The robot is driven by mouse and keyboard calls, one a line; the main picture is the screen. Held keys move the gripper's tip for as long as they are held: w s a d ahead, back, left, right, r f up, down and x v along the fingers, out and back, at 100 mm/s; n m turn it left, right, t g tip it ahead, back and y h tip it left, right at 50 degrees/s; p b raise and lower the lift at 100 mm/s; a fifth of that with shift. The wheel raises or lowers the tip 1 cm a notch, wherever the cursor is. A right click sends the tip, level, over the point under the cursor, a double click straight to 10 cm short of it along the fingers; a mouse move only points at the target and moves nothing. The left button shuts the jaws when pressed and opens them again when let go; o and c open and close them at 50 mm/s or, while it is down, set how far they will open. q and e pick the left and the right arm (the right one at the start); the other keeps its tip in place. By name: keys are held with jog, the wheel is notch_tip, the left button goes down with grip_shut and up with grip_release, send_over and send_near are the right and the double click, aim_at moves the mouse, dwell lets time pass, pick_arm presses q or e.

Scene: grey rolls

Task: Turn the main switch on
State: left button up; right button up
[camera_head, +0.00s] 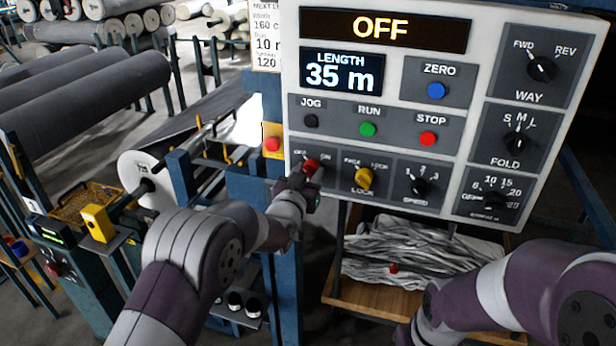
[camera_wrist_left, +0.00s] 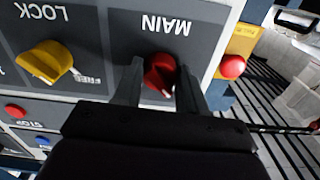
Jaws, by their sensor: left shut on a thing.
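The main switch is a red rotary knob (camera_head: 311,165) at the lower left of the white control panel (camera_head: 395,100). OFF and ON marks stand above it. The panel's top display (camera_head: 383,29) reads OFF in yellow. My left gripper (camera_head: 308,180) is at the knob from below. In the left wrist view, upside down, the red knob (camera_wrist_left: 159,73) under the word MAIN sits between the two dark fingers of my left gripper (camera_wrist_left: 160,88), which is shut on it. Which mark the knob points at is hard to tell. My right arm shows at lower right; its gripper is out of view.
The yellow LOCK knob (camera_head: 365,179) is right beside the main switch, with the speed knob (camera_head: 418,186) further right. A red button on a yellow box (camera_head: 272,144) is close on the left. A wooden bin (camera_head: 375,296) of grey cloth stands below.

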pick_arm(q)
jog(key=m+b, duration=0.4)
jog(key=b, duration=0.1)
jog(key=m+b, duration=0.4)
jog(key=b, duration=0.1)
jog(key=m+b, duration=0.4)
jog(key=shift+a+f+m+b, duration=0.1)
jog(key=shift+f+m+b, duration=0.15)
jog(key=shift+m+b, duration=0.15)
jog(key=m+b, duration=0.2)
jog(key=m, duration=0.1)
jog(key=shift+r+b, duration=0.1)
jog(key=shift+b, duration=0.3)
jog(key=shift+r+m+b, duration=0.15)
jog(key=shift+m+b, duration=0.55)
jog(key=shift+m, duration=0.1)
jog(key=o, duration=1)
jog(key=shift+o, duration=0.2)
jog(key=b+v, duration=0.3)
jog(key=v, duration=0.9)
jog(key=shift+s, duration=0.3)
